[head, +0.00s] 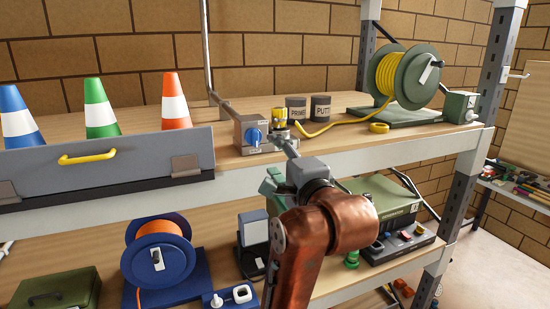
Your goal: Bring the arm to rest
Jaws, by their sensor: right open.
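My right arm, copper-coloured with a grey wrist, rises from the bottom middle of the head view. My right gripper (283,137) is at the front edge of the upper shelf, partly hidden by its own wrist. Its jaws are open. Just left of it stands a grey box with a blue knob (253,136). Just behind it is a yellow fitting (271,121). I see nothing held, but whether the fingers touch the box or the fitting I cannot tell. My left gripper is not in view.
A grey bin (115,166) with several cones is at left on the upper shelf (345,150). Two dark cans (320,107) and a green reel (417,75) with yellow hose stand behind. The lower shelf holds a blue reel (158,262) and a green machine (392,203). A post (470,170) stands right.

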